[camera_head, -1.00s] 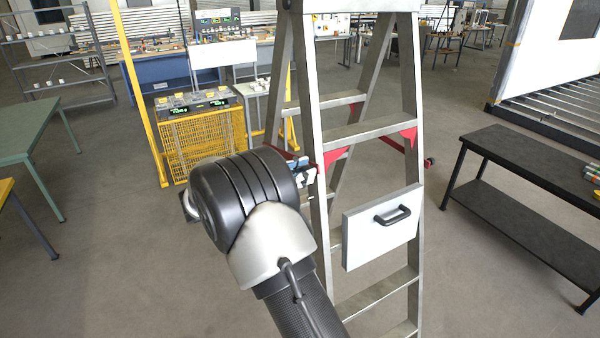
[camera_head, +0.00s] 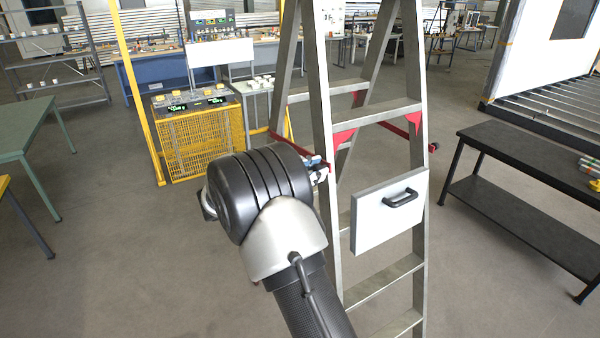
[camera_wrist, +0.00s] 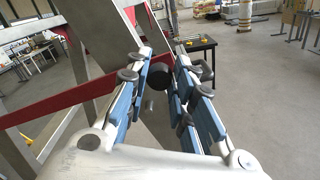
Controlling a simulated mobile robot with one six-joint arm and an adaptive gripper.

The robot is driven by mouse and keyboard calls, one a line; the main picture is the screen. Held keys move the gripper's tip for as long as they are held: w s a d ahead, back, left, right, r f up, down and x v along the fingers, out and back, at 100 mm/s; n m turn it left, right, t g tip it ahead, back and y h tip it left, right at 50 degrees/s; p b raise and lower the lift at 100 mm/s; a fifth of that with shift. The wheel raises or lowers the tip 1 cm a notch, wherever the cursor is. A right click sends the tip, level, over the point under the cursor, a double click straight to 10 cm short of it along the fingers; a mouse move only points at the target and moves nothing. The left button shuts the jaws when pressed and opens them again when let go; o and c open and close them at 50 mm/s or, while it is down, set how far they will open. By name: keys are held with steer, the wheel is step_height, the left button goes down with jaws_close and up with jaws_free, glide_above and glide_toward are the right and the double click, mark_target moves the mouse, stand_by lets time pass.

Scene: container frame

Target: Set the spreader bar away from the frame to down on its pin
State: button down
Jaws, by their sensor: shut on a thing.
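The frame is a metal stepladder (camera_head: 325,130) standing upright and open. A red spreader bar (camera_wrist: 70,98) crosses the wrist view from the left and runs behind the left finger of my gripper (camera_wrist: 165,75). The blue-padded fingers are shut on this bar near a dark round knob (camera_wrist: 174,98). In the head view the bar (camera_head: 292,145) shows beside the ladder's left rail, and my gripper (camera_head: 318,170) is mostly hidden behind my wrist. Another red bar (camera_head: 395,130) extends past the right rail and ends in a knob. I cannot make out the pin.
A white panel with a black handle (camera_head: 388,215) is fixed across the ladder's front. A black bench (camera_head: 520,210) stands at the right and a green table (camera_head: 22,125) at the left. A yellow mesh cage (camera_head: 200,140) stands behind. The floor between them is clear.

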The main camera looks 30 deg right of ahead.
steer(key=shift+m, duration=0.9)
steer(key=f+b, duration=0.1)
steer(key=f, duration=0.1)
steer(key=f+b, duration=0.2)
steer(key=d+f+b, duration=0.1)
steer(key=f, duration=0.1)
steer(key=shift+s, duration=0.25)
steer(key=shift+a+f+b, duration=0.2)
steer(key=shift+a+b, duration=0.05)
steer(key=shift+b, duration=0.2)
steer(key=shift+s+d+f, duration=0.1)
steer(key=shift+f, duration=0.1)
steer(key=c, duration=1.3)
jaws_free()
steer(key=shift+c, duration=0.2)
steer(key=shift+r, duration=0.1)
steer(key=a, duration=1.2)
steer(key=shift+s, duration=0.15)
